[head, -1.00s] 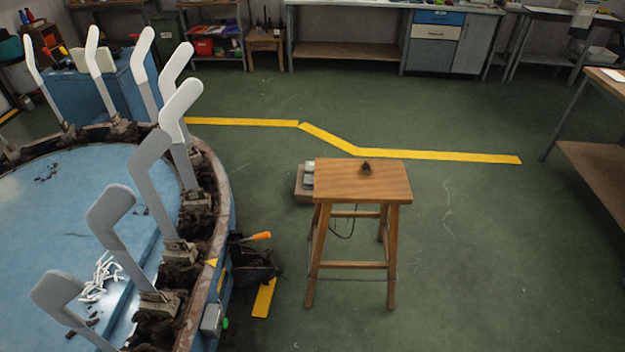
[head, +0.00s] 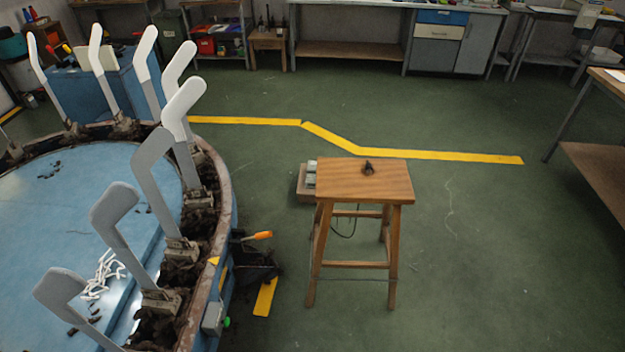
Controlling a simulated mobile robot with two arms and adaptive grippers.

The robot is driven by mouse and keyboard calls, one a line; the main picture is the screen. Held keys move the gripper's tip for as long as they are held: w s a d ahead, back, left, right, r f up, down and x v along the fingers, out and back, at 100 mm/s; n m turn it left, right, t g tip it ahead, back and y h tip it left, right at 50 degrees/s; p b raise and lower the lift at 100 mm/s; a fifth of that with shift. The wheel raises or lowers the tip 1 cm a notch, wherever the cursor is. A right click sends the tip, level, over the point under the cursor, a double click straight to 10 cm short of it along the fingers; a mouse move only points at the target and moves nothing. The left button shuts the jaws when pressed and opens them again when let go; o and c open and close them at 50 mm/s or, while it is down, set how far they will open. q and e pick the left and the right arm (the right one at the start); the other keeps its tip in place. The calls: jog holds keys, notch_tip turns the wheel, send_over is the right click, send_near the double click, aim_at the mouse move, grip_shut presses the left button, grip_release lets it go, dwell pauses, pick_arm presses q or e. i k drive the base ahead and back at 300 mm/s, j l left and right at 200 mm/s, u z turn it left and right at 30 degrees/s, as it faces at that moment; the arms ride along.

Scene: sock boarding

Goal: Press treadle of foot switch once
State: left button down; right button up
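I cannot clearly make out a foot switch or its treadle. A low brown box with pale grey-green tops (head: 306,184) sits on the floor behind the left side of the wooden stool (head: 364,181), which partly hides it. A thin dark cable (head: 346,234) hangs or lies beneath the stool. I cannot tell whether the box is the switch. A dark, unclear shape (head: 256,268) lies on the floor beside the round machine, near an orange handle (head: 257,235). Neither of my grippers is in view.
The round blue machine (head: 90,190) with several upright grey-white sock boards fills the left. A small dark object (head: 368,168) lies on the stool. Yellow tape (head: 440,156) crosses the green floor. Floor right of the stool is clear up to a table (head: 598,150).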

aim_at(311, 177)
jog(key=i+l+z, duration=0.2)
jog(key=l+z, duration=0.2)
jog(key=i+l+z, duration=0.55)
jog(key=z, duration=0.25)
jog(key=i+l+z, duration=0.55)
jog(key=i+z, duration=0.4)
jog(key=i+u, duration=0.3)
jog(key=i+l+u, duration=0.25)
jog(key=i, duration=0.2)
jog(key=i+j+u, duration=0.3)
jog(key=i+u, duration=0.2)
jog(key=i+j+u, duration=0.1)
jog(key=i+u, duration=0.35)
jog(key=i, duration=0.15)
jog(key=i+l+u, duration=0.1)
jog(key=i+u, duration=0.4)
jog(key=i+j+u, duration=0.1)
jog(key=i+u, duration=0.35)
jog(key=i, duration=0.15)
jog(key=i+l+u, duration=0.15)
jog(key=i+u, duration=0.35)
jog(key=i+l+u, duration=0.45)
jog(key=i, duration=0.15)
jog(key=i+j+u, duration=0.2)
jog(key=i+u, duration=0.15)
jog(key=i+j+u, duration=0.1)
jog(key=i+u, duration=0.6)
jog(key=i, duration=0.25)
